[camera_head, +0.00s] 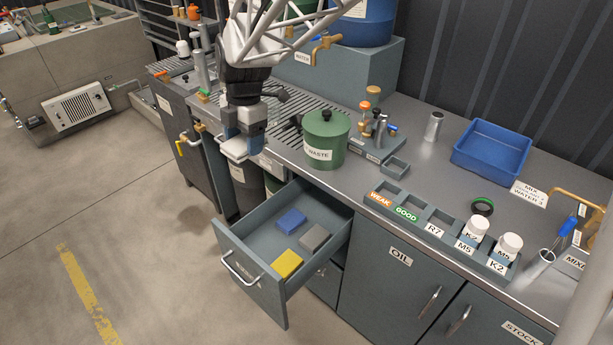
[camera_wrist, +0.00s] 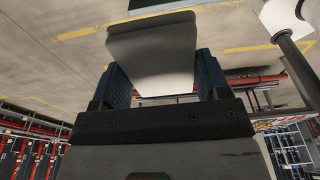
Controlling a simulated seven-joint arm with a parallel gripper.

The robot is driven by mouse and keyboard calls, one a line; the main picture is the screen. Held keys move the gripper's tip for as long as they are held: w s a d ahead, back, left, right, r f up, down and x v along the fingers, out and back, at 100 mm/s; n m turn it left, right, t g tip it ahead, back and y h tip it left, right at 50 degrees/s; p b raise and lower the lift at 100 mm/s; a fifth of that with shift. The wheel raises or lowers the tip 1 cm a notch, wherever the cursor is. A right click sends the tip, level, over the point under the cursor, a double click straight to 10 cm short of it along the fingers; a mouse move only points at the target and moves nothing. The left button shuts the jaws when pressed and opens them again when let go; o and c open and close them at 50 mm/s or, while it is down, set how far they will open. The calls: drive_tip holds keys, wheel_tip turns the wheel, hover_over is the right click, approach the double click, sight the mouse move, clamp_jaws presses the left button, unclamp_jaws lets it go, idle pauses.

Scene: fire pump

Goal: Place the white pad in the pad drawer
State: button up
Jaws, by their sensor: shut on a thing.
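My gripper (camera_head: 240,137) is shut on the white pad (camera_head: 237,149), which hangs below its fingers in the head view. In the wrist view the pad (camera_wrist: 154,53) sits between the two blue-grey fingers (camera_wrist: 160,80). The pad drawer (camera_head: 252,237) is pulled open below and to the right of the gripper. A blue pad (camera_head: 290,221), a grey pad (camera_head: 314,238) and a yellow pad (camera_head: 287,263) lie apart on its floor. The white pad is above and behind the drawer's left side, clear of it. The drawer's label is too small to read surely.
A green WASTE pot (camera_head: 326,140) stands on the counter right of my gripper. A rack (camera_head: 440,233) with labelled slots and white bottles runs along the front edge. A blue tray (camera_head: 493,149) is farther back. The drawer's near left floor looks bare.

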hover_over(262, 247)
wheel_tip(262, 247, down, 29)
drive_tip(key=shift+d+f, duration=0.2)
drive_tip(key=shift+f, duration=0.1)
drive_tip(key=shift+f, duration=2.8)
drive_tip(key=shift+f, duration=0.1)
drive_tip(key=shift+f, duration=2)
drive_tip(key=shift+f, duration=0.1)
drive_tip(key=o, duration=0.9)
